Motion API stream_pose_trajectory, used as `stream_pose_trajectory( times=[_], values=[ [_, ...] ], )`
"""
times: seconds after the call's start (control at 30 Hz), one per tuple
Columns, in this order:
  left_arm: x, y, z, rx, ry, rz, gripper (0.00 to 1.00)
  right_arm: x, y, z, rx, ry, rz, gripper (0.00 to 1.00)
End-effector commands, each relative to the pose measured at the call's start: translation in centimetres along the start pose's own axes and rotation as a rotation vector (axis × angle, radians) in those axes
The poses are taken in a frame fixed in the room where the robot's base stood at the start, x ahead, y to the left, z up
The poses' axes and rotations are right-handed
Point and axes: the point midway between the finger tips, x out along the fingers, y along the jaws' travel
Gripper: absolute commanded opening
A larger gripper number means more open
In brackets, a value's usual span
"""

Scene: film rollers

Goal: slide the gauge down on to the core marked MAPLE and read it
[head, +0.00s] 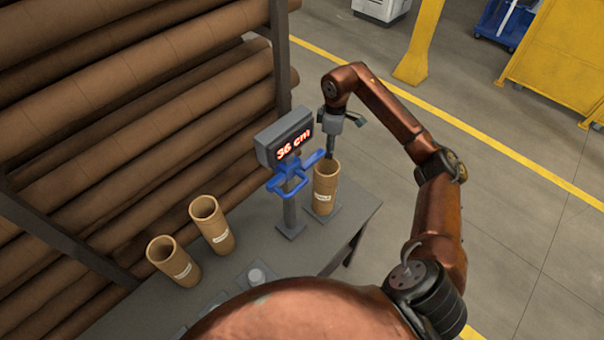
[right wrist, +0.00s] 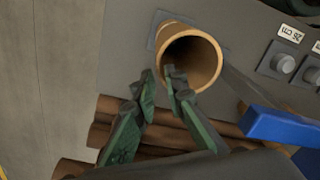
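The gauge (head: 285,138) stands on a post on the grey bench, its red display reading 36 cm. Its blue slider (head: 290,178) sits below the display, beside the top of a brown core (head: 325,190); I cannot tell whether they touch. That core stands upright next to the post; its open top (right wrist: 191,58) shows in the right wrist view. Two more cores (head: 173,262) (head: 211,226) stand to the left. My left gripper is out of view.
Round buttons (right wrist: 284,64) with cm labels are set along the bench (head: 350,222). Long brown rolls (head: 130,75) lie on a rack behind and left. Open floor (head: 510,210) lies right, with a yellow post (head: 420,45) farther back.

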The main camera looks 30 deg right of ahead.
Motion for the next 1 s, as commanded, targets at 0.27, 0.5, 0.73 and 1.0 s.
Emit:
stream_pose_trajectory(
  times=[0.27,0.5,0.73,1.0],
  values=[
    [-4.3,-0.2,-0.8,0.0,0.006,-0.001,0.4,-6.5,-1.7,0.2,-0.147,0.067,-0.041,0.0],
    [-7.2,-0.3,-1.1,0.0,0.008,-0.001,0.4,-11.1,-3.2,0.3,-0.267,0.126,-0.075,0.0],
    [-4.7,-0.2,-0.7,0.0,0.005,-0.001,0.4,-11.9,-6.2,0.9,-0.484,0.247,-0.138,0.0],
    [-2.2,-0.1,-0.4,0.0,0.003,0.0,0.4,-16.0,-11.3,1.3,-0.798,0.484,-0.21,0.0]
  ],
)
